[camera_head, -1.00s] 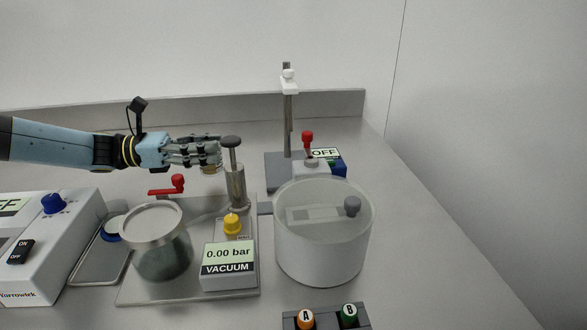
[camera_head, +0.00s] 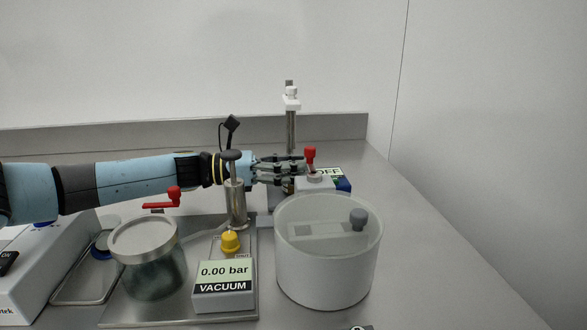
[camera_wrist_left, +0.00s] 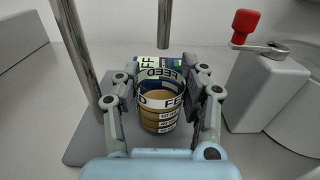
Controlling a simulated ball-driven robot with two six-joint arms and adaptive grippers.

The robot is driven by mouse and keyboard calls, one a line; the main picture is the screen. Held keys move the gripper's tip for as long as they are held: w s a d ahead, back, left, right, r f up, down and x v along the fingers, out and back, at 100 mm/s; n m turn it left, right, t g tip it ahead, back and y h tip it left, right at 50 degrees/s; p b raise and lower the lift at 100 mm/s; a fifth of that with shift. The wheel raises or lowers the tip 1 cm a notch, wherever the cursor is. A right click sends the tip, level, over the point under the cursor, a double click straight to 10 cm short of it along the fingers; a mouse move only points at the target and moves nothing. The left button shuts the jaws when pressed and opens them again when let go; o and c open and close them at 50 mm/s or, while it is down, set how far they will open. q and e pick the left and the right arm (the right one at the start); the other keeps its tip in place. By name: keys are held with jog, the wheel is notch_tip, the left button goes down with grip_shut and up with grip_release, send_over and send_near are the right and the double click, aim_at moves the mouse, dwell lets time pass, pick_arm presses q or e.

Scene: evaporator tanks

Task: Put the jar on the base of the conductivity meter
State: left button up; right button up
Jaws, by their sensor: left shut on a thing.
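My left gripper (camera_head: 298,168) is shut on the jar, behind the pump column in the head view. In the left wrist view the jar (camera_wrist_left: 158,118) is upright between the fingers (camera_wrist_left: 165,100), with a white FEED label and tan contents. The head view mostly hides it. The conductivity meter's stand (camera_head: 291,125) has a metal post and a white holder (camera_head: 291,98). Its grey base (camera_wrist_left: 88,145) lies below the jar in the wrist view; I cannot tell whether they touch. A display box (camera_head: 342,185) reading OFF is beyond the jar. My right gripper is not in view.
A glass vessel (camera_head: 150,260), a pump column (camera_head: 235,205) and a vacuum gauge (camera_head: 224,285) are in front. The right of the bench is clear.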

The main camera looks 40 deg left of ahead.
pick_arm(q)
jog(key=shift+f, duration=0.15)
jog(key=o, duration=1.3)
jog(key=shift+r, duration=0.25)
jog(key=p+v, duration=0.2)
jog(key=v, duration=1)
jog(key=shift+s, duration=0.1)
